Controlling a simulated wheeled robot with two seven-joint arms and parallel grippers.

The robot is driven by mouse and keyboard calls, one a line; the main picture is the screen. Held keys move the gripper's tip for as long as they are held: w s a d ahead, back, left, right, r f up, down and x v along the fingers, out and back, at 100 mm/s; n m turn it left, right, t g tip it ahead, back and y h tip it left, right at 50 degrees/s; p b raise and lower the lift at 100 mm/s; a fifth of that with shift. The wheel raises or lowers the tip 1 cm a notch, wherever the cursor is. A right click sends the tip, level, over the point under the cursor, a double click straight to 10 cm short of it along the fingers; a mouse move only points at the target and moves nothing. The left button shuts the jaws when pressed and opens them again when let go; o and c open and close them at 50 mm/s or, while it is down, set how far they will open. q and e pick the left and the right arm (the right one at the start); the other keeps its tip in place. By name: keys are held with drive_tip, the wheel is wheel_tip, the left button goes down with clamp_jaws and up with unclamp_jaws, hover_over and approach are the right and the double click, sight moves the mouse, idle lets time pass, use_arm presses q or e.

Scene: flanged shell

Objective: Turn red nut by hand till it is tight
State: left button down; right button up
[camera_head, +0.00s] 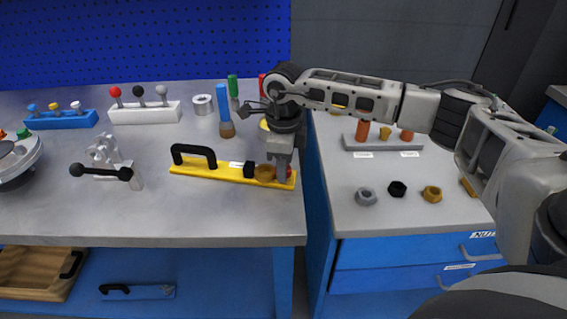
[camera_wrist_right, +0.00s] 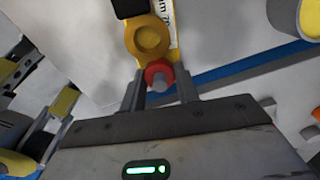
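The red nut (camera_head: 290,171) is at the right end of a yellow bar tool (camera_head: 215,172) with a black handle, lying on the bench; my gripper partly hides it in the head view. My right gripper (camera_head: 281,170) points down over the bar's right end. In the wrist view its fingers (camera_wrist_right: 159,80) stand apart on either side of the red nut, with gaps visible. My left gripper is not in view. How tight the nut is cannot be told.
A grey lever fixture (camera_head: 110,168), blue-handled tool (camera_head: 224,110) and white rack (camera_head: 145,113) stand on the bench. A round flanged part (camera_head: 18,160) is at far left. Loose nuts (camera_head: 398,189) lie on the right cabinet. The front middle of the bench is clear.

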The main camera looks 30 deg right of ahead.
drive_tip(key=shift+m, duration=1)
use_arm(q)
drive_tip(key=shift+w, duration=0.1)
use_arm(e)
drive_tip(key=o, duration=1)
use_arm(q)
drive_tip(key=shift+b, duration=0.45)
use_arm(e)
wheel_tip(320, 180, up, 16)
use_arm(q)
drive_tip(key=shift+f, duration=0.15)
